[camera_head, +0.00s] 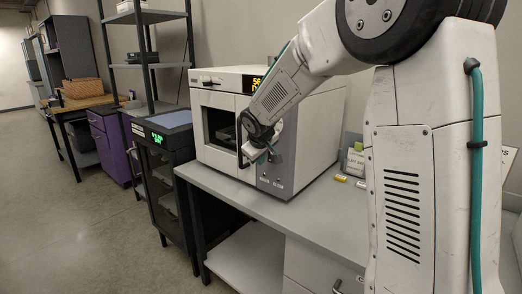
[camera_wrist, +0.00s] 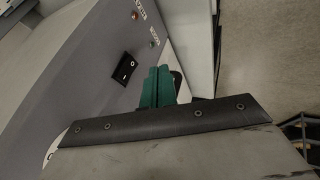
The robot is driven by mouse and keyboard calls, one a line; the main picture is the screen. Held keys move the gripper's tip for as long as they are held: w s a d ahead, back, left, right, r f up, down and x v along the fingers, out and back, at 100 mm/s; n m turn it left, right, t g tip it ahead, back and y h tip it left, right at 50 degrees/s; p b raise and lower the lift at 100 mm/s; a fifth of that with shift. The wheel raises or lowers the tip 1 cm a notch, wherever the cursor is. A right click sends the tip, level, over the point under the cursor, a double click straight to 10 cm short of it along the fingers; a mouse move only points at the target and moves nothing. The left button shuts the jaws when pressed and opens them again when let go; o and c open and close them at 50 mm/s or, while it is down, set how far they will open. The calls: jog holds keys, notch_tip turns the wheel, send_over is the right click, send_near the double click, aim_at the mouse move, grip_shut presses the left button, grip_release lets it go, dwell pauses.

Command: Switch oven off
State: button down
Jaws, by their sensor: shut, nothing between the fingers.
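The oven (camera_head: 222,97) is a white box with a dark window, a grey control panel (camera_head: 276,170) and a lit orange display (camera_head: 257,84) at its top, partly hidden by my arm. In the wrist view a black rocker switch (camera_wrist: 125,68) sits on the grey panel, with a red light (camera_wrist: 136,15) and a green light (camera_wrist: 152,44) on the same panel. My gripper (camera_head: 261,156) is in front of the panel. Its green fingers (camera_wrist: 158,84) are shut and empty, to the right of the switch in the wrist view. Touch cannot be told.
The oven stands on a grey table (camera_head: 235,185). Small yellow items (camera_head: 341,178) lie right of it. A black cabinet with a green display (camera_head: 158,137) stands to the left, then a purple drawer unit (camera_head: 108,145). The floor (camera_head: 70,230) at left is open.

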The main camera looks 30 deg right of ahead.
aim_at(269, 159)
jog(key=shift+w+d+f, duration=0.25)
jog(key=shift+w+d, duration=0.1)
jog(key=shift+d, duration=0.3)
jog(key=shift+w+d+f, duration=0.2)
jog(key=shift+w+d, duration=0.1)
jog(key=shift+d, duration=0.4)
jog(key=shift+w+d+f, duration=0.25)
jog(key=shift+w+d, duration=0.1)
jog(key=shift+d, duration=0.3)
jog(key=shift+w+d+f, duration=0.1)
jog(key=shift+d, duration=0.1)
jog(key=shift+r, duration=0.9)
